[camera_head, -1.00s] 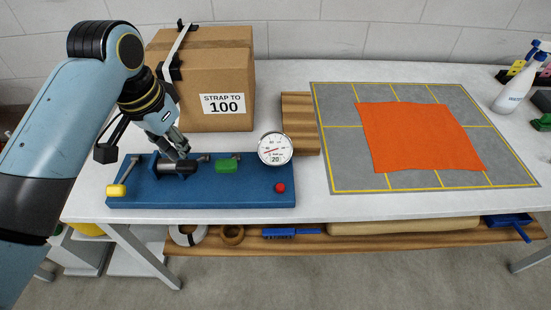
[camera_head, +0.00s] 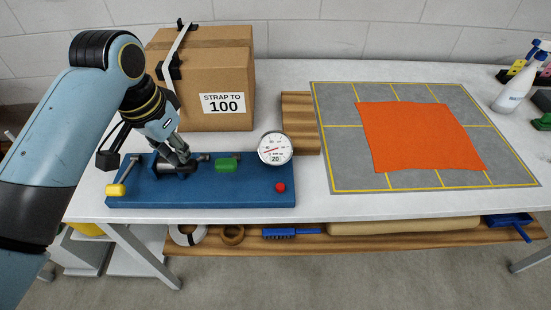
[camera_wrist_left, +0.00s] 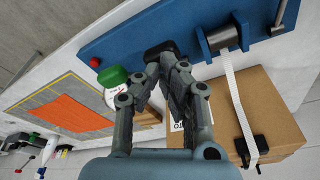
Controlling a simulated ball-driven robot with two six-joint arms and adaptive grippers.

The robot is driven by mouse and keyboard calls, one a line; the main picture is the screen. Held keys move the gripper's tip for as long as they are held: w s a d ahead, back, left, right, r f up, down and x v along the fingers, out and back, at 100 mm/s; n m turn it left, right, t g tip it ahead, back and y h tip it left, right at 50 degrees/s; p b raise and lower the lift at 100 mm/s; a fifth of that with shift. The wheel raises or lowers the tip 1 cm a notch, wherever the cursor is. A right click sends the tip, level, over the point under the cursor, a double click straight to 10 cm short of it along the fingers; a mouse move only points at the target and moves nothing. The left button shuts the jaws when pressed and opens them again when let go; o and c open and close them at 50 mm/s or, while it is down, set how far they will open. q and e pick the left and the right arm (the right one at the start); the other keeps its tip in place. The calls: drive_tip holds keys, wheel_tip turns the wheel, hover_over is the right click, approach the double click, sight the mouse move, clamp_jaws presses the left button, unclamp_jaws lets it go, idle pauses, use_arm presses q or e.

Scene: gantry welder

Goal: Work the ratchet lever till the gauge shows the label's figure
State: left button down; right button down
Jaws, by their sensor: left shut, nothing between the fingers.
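A blue base (camera_head: 225,198) carries a yellow-ended lever (camera_head: 116,190) at its left end, a drum, a green block (camera_head: 227,165), a round gauge (camera_head: 275,149) and a red knob (camera_head: 280,187). The gauge's small window reads 20. The label (camera_head: 222,103) on the box reads "STRAP TO 100". My left gripper (camera_head: 186,160) is shut and empty over the drum area, partly hiding it. In the left wrist view its fingertips (camera_wrist_left: 160,62) are at a black block (camera_wrist_left: 159,48) between drum (camera_wrist_left: 223,39) and green block; contact is unclear. My right gripper is not in view.
A cardboard box (camera_head: 215,65) with a white strap (camera_head: 180,40) stands behind the base. A wooden block (camera_head: 300,120) and a grey mat (camera_head: 335,165) with an orange cloth (camera_head: 415,138) lie to the right. A spray bottle (camera_head: 515,90) stands far right.

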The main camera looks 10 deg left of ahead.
use_arm(q)
drive_tip(key=f, duration=0.1)
drive_tip(key=s+f, duration=0.1)
drive_tip(key=f+b, duration=0.1)
drive_tip(key=f, duration=0.1)
drive_tip(key=shift+s+d+f, duration=0.1)
drive_tip(key=shift+s+d, duration=0.1)
drive_tip(key=shift+s, duration=0.15)
drive_tip(key=shift+f, duration=0.1)
idle(0.6)
drive_tip(key=shift+s+d+f+p, duration=0.1)
drive_tip(key=shift+s+f, duration=0.15)
drive_tip(key=shift+f, duration=0.2)
drive_tip(key=shift+s+f+p, duration=0.15)
drive_tip(key=shift+s+f, duration=0.05)
drive_tip(key=shift+f, duration=0.2)
drive_tip(key=shift+s+d+f+p, duration=0.1)
drive_tip(key=shift+s+f, duration=0.15)
drive_tip(key=shift+f, duration=0.2)
drive_tip(key=shift+s+f, duration=0.1)
drive_tip(key=shift+f, duration=0.15)
drive_tip(key=shift+r, duration=0.1)
